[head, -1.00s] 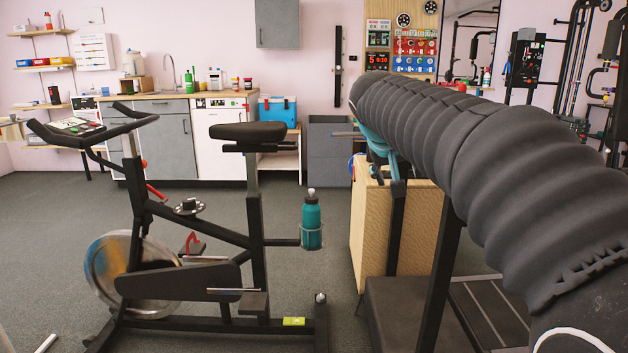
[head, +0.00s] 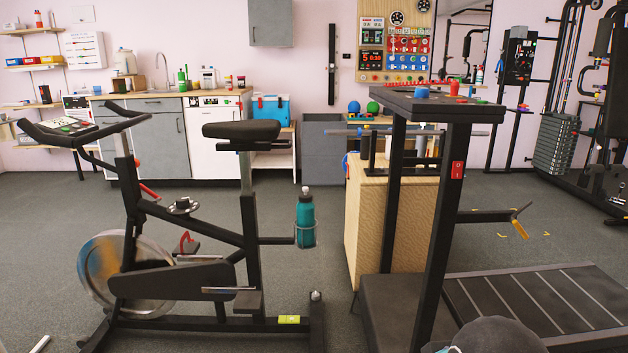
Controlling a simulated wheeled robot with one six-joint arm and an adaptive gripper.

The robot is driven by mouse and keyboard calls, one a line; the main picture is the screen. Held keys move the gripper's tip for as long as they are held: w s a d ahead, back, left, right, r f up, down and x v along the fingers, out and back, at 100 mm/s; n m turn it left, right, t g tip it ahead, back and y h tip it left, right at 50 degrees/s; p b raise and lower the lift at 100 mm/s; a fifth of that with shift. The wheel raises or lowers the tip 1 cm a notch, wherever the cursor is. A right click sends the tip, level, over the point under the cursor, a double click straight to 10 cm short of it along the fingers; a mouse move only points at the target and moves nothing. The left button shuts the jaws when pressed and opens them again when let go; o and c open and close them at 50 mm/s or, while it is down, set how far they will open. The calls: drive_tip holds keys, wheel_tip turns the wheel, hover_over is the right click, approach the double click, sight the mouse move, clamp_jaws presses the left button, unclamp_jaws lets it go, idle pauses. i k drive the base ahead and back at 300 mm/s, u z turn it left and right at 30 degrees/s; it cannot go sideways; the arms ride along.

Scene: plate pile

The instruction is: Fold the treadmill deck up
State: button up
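The treadmill deck (head: 585,318) lies flat and low at the bottom right, dark with light stripes along it. Its near part is cut off by the frame and partly hidden by a dark rounded part of my arm. The treadmill console (head: 432,104) stands above it on two black uprights (head: 437,240). A red switch (head: 457,170) is on the nearer upright. My gripper is out of view.
An exercise bike (head: 190,240) with a teal bottle (head: 305,218) stands left of the treadmill. A wooden box (head: 365,225) stands behind the uprights. A weight machine (head: 556,140) is at the back right. Grey floor (head: 490,205) is open behind the deck.

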sight(574, 307)
drive_tip(key=z, duration=2)
drive_tip(key=i, duration=0.5)
drive_tip(key=z, duration=0.6)
drive_tip(key=i, duration=0.75)
drive_tip(key=u, duration=0.65)
drive_tip(key=i, duration=0.8)
drive_tip(key=u, duration=0.7)
